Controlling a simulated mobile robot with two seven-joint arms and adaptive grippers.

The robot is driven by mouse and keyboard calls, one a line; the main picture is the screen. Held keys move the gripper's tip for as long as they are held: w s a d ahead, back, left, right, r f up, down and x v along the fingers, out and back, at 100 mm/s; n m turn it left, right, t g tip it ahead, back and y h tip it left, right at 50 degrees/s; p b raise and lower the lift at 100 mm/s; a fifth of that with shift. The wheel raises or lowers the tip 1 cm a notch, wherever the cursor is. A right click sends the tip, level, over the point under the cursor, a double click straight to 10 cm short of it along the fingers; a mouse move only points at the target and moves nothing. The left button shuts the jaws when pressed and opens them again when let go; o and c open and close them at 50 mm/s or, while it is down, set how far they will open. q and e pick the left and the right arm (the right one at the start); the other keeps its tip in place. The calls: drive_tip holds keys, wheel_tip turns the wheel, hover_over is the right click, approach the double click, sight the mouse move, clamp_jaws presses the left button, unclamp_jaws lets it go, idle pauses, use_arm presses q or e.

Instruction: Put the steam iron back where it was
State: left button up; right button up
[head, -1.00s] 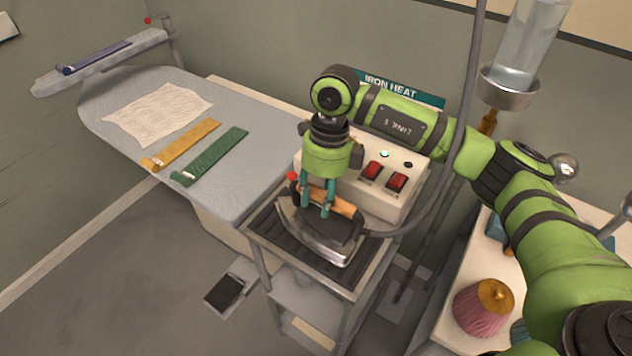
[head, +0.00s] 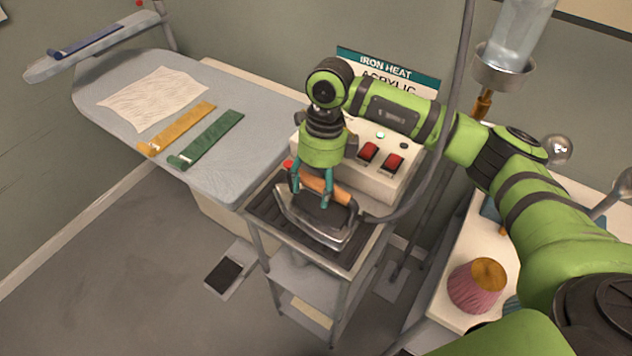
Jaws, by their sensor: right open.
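The steam iron (head: 318,217) rests on the dark ribbed top (head: 282,226) of a small metal stand. It has a dark body, a metal soleplate edge and an orange-brown handle (head: 338,192). A grey hose runs from its rear up to the right. My right gripper (head: 310,197) points down over the iron, its teal fingers spread at the handle. It is open, and part of the handle is hidden behind the fingers. I cannot tell whether the fingers touch it. My left gripper is out of view.
A white control box (head: 375,160) with red switches stands close behind the iron, under an "IRON HEAT" sign (head: 386,72). The ironing board (head: 215,175) with cloth and yellow and green strips lies left. A side table (head: 452,313) with a pink pincushion (head: 476,286) is at right.

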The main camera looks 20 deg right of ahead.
wheel_tip(320, 180, up, 12)
drive_tip(key=w+d+b, duration=0.1)
drive_tip(key=b, duration=0.3)
drive_tip(key=shift+w+d, duration=0.15)
drive_tip(key=shift+d, duration=0.2)
